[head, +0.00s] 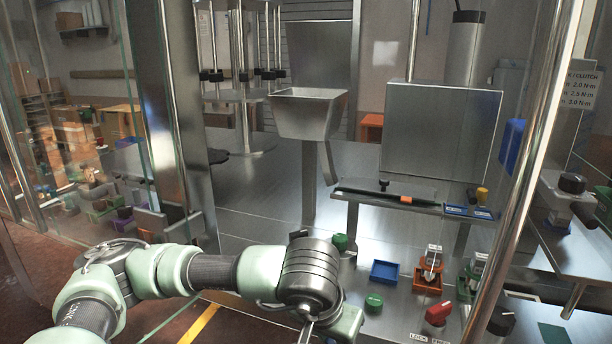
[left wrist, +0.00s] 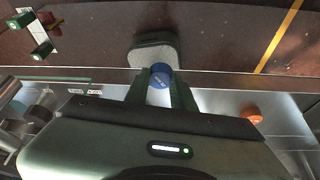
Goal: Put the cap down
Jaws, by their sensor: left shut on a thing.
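My left gripper (left wrist: 160,84) is shut on a round blue cap (left wrist: 161,73) with small pale lettering on its face, in the left wrist view. A pale part shows below the blue face, between the fingers. In the head view my left arm comes in from the left and its gripper end (head: 309,328) is at the bottom edge, mostly cut off. The cap cannot be made out there. My right gripper is in neither view.
On the steel deck stand an empty-looking blue tray (head: 384,272), an orange tray (head: 427,288) holding a metallic part, a green knob (head: 374,303) and a red knob (head: 438,313). A steel hopper (head: 307,115) stands behind. A shiny upright post (head: 507,215) rises at right.

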